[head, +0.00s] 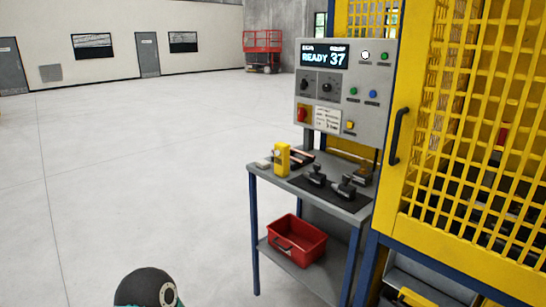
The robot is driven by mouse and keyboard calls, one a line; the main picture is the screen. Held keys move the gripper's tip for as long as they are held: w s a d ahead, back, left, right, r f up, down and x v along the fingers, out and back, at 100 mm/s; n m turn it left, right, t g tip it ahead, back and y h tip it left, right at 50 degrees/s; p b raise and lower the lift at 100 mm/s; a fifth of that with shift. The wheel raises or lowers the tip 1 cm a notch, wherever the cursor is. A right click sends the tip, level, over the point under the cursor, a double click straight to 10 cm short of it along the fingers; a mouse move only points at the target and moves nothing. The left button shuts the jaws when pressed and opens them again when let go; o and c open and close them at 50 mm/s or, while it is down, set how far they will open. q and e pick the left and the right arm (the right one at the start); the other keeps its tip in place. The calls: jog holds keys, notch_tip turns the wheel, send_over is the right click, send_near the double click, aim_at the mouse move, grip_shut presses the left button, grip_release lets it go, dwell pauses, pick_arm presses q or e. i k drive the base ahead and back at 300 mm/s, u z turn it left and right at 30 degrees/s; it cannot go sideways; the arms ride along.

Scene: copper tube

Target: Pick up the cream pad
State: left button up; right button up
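A small cream-coloured block, which looks like the cream pad (264,162), lies at the far left corner of the grey table (343,211). It sits just left of an upright yellow device (282,159). It is small in the picture and its detail is hard to tell. Neither of my grippers is in view. A dark rounded part of my own arm shows at the bottom edge, well in front of the table.
Copper tubes (303,158) lie behind the yellow device. Black fixtures (345,188) stand on a dark mat. A red bin (297,240) sits on the lower shelf. A control panel (343,95) and yellow mesh cage (470,130) stand right. Floor left is clear.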

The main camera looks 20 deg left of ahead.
aim_at(262, 164)
jog(key=z, duration=0.1)
jog(key=i, duration=1.1)
jog(key=u, duration=1.45)
jog(key=i, duration=1)
